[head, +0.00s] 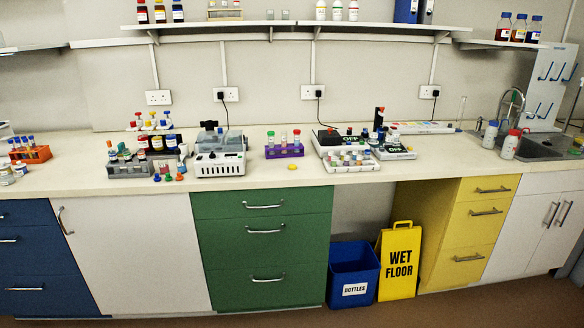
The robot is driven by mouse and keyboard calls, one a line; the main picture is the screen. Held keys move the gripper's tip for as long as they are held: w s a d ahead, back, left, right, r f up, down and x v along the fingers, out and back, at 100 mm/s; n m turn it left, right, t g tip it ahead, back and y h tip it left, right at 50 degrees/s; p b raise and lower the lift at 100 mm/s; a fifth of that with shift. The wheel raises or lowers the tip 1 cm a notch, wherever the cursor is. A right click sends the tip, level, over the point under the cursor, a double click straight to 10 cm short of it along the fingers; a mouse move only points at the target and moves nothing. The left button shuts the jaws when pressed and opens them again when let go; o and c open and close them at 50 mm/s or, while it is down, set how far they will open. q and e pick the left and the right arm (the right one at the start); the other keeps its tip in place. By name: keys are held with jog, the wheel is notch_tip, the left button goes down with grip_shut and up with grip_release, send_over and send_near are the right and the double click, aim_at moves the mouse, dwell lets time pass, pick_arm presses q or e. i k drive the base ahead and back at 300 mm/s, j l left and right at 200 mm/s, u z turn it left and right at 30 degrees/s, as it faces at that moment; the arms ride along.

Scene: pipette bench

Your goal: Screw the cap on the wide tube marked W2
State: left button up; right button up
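A purple rack (285,152) stands on the bench near the middle and holds wide tubes. The left tube (271,139) has a green cap and the right tube (297,138) has a red cap. A tube between them (284,140) shows no clear cap. The markings are too small to read, so I cannot tell which tube is W2. A small yellow disc that looks like a cap (292,166) lies on the bench in front of the rack, near the edge. Neither of my grippers is in view.
A white instrument (220,163) stands left of the rack; a white tray of small vials (348,160) stands right. Several small coloured items (169,177) lie near the front edge at left. The bench around the yellow disc is clear. A sink (540,148) is at far right.

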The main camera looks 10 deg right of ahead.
aim_at(283, 136)
jog(key=i+u, duration=0.15)
jog(key=i, duration=0.4)
jog(key=i+l+u, duration=0.15)
jog(key=i, duration=0.45)
jog(key=i+l+u, duration=0.15)
jog(key=i, duration=0.4)
